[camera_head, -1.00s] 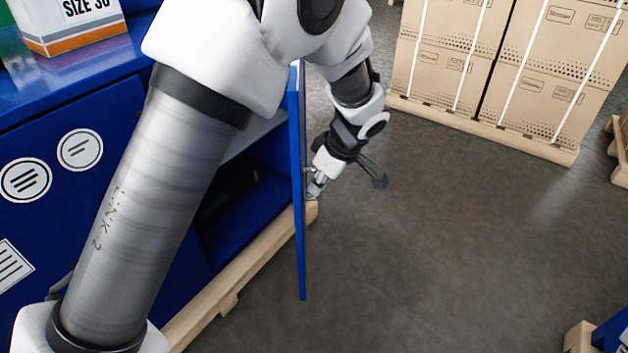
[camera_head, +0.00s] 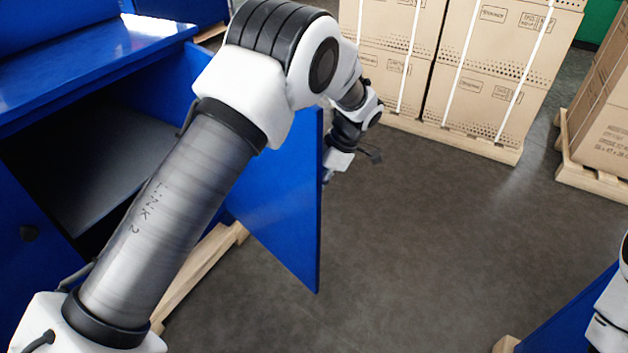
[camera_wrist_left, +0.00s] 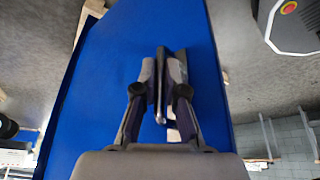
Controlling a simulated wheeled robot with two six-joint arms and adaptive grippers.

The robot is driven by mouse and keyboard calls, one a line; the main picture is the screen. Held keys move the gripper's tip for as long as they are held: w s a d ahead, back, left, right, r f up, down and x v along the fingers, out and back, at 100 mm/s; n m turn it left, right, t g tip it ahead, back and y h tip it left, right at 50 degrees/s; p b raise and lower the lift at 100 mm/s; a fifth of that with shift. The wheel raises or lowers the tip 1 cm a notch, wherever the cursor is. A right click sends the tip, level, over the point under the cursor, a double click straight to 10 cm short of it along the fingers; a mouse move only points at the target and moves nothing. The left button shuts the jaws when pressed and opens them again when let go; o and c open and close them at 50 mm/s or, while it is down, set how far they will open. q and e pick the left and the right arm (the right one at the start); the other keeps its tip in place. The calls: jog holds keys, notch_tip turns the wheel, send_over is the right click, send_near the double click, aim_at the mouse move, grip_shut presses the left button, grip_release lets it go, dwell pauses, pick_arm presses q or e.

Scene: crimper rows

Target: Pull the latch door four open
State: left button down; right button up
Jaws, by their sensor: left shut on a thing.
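The blue latch door (camera_head: 285,205) stands wide open in the head view, swung out from its cabinet with its inner face toward me. My left arm reaches over it. My left gripper (camera_head: 327,174) is at the door's far side and partly hidden by the door edge. In the left wrist view the door's blue outer face (camera_wrist_left: 100,75) fills the middle. There my left gripper (camera_wrist_left: 166,65) is shut on a thin metal latch handle (camera_wrist_left: 160,95) on that face. My right gripper is not in view.
The blue cabinet (camera_head: 130,45) has an open, dark compartment with a grey shelf (camera_head: 115,165). A wooden pallet (camera_head: 190,270) lies beneath it. Strapped cartons (camera_head: 485,85) stand on a pallet at the back, with another carton stack (camera_head: 605,130) at right. The grey floor between is clear.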

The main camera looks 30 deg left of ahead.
pick_arm(q)
jog(key=shift+w+f, duration=0.1)
jog(key=shift+w, duration=0.1)
jog(key=c, duration=1.5)
grip_release()
jog(key=v, duration=1.2)
